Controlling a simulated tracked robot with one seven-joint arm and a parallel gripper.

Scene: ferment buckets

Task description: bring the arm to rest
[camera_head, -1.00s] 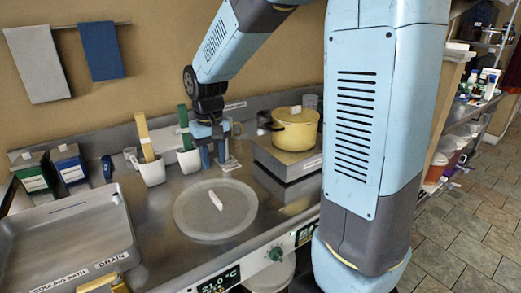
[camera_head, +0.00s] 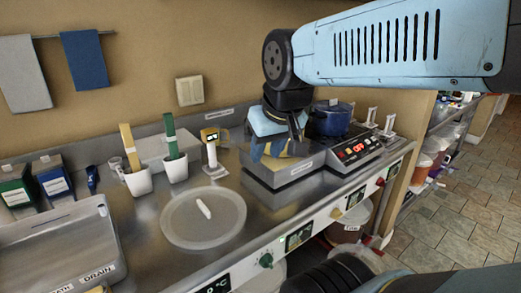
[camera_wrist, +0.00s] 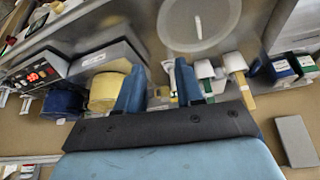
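My arm crosses the upper right of the head view, with my gripper (camera_head: 272,152) pointing down over the grey hotplate box (camera_head: 262,176). In the wrist view my gripper (camera_wrist: 160,90) shows two blue fingers spread apart with nothing held between them. The yellow pot (camera_wrist: 103,92) lies beside one finger in the wrist view. In the head view it is mostly hidden behind my gripper. I cannot tell the exact gap between my gripper and the pot.
A blue pot (camera_head: 331,118) stands right of my gripper, near a lit red display (camera_head: 357,149). A white stand (camera_head: 213,160), white cups with green and yellow strips (camera_head: 175,168), a round plate (camera_head: 203,218) and a steel basin (camera_head: 60,240) are left. The floor at right is clear.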

